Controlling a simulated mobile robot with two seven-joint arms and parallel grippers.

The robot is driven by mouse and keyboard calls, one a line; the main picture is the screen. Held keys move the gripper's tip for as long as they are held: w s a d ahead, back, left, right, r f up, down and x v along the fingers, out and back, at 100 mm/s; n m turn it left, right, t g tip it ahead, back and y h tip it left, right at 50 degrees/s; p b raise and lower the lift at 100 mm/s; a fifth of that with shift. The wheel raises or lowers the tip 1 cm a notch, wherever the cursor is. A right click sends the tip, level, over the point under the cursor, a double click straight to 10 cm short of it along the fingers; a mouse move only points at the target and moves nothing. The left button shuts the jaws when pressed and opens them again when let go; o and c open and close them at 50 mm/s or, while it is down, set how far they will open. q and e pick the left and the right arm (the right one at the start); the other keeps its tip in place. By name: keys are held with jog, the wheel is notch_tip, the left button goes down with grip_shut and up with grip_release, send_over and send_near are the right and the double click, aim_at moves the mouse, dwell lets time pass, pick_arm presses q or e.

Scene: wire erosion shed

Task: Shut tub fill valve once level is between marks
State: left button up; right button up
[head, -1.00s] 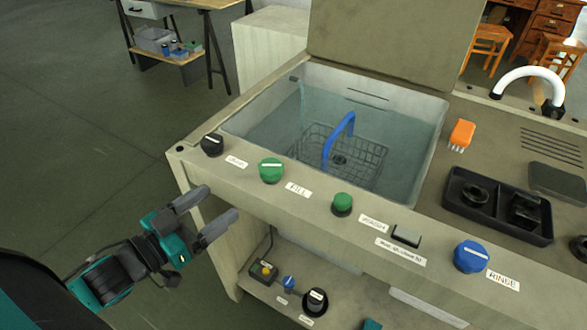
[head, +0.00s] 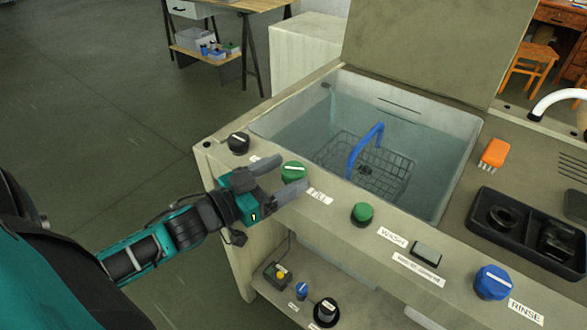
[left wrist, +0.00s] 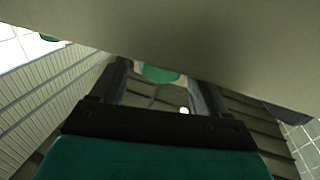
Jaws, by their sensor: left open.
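The fill valve is a green knob (head: 293,170) with a white line on top, on the front ledge beside the FILL label (head: 320,197). My left gripper (head: 279,177) is open, one finger on each side of the knob at the ledge's front edge. In the left wrist view, the green knob (left wrist: 160,74) shows between the two fingers; contact cannot be told. The tub (head: 462,130) holds clear bluish water (head: 312,128) and a wire basket (head: 390,172) with a blue handle. I cannot make out level marks. My right gripper is not in view.
A black knob (head: 238,142) sits left of the fill knob, a green WASH knob (head: 362,213) and a blue RINSE knob (head: 493,282) right of it. A lower shelf (head: 262,283) carries small controls. An orange brush (head: 494,153) lies right of the tub. Floor at left is clear.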

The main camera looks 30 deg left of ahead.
pick_arm(q)
jog(key=shift+x, duration=1.45)
jog(key=shift+c, duration=0.2)
jog(key=c, duration=0.9)
